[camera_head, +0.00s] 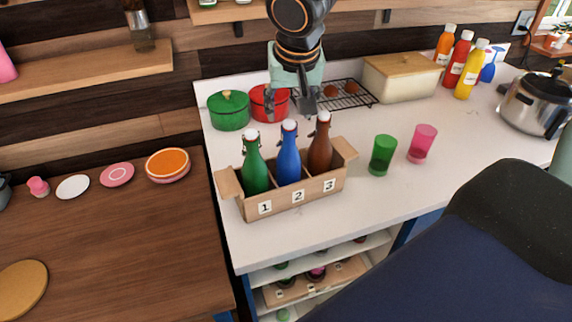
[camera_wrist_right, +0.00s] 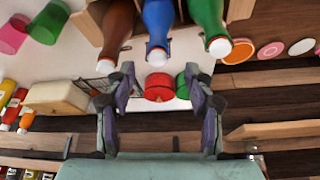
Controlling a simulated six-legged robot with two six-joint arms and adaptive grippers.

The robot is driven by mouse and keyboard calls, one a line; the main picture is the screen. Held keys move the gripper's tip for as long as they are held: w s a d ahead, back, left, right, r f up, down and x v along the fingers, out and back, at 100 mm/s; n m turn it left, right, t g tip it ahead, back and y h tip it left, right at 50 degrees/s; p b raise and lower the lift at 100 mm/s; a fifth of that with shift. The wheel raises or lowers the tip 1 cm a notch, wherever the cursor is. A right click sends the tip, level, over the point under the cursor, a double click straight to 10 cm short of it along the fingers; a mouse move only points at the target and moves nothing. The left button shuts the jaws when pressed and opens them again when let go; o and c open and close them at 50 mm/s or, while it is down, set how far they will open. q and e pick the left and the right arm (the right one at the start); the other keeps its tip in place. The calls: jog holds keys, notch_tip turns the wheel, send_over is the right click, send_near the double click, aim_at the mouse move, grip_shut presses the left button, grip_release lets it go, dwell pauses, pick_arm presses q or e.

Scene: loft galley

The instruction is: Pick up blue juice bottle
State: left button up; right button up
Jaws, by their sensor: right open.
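A blue bottle (camera_head: 289,155) with a white cap stands upright in the middle compartment, marked 2, of an open cardboard crate (camera_head: 331,186) on the white counter. A green bottle (camera_head: 254,168) stands in compartment 1 and a brown bottle (camera_head: 320,150) in compartment 3. My right gripper (camera_head: 293,103) is open and empty, above and behind the blue bottle's cap. In the right wrist view, the blue bottle (camera_wrist_right: 158,22) points its cap towards the space between the open fingers (camera_wrist_right: 158,73), apart from them. My left gripper is not in view.
Behind the crate are a green pot (camera_head: 229,111), a red pot (camera_head: 266,103) and a wire rack (camera_head: 345,94). A green cup (camera_head: 382,156) and a pink cup (camera_head: 422,144) stand to its right. Sauce bottles (camera_head: 461,58) stand at the back right. The counter's front right is clear.

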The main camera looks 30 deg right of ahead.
aim_at(290, 123)
jog(key=shift+w+a+f, duration=0.1)
jog(key=shift+w+f, duration=0.05)
jog(key=shift+f, duration=0.35)
jog(key=shift+w+a+f, duration=0.1)
jog(key=shift+w+f, duration=0.05)
jog(key=shift+f, duration=0.3)
jog(key=f, duration=0.1)
jog(key=d+f, duration=0.1)
jog(key=w+d+f, duration=0.1)
jog(key=f, duration=0.1)
jog(key=shift+w, duration=0.1)
jog(key=shift+w+f, duration=0.1)
jog(key=shift+f, duration=0.2)
jog(key=shift+w+a, duration=0.2)
jog(key=shift+a, duration=0.15)
jog(key=shift+s+d, duration=0.15)
jog(key=shift+d, duration=0.2)
jog(key=c, duration=0.6)
jog(key=shift+a, duration=0.25)
jog(key=c, duration=0.4)
grip_shut()
jog(key=shift+d, duration=0.15)
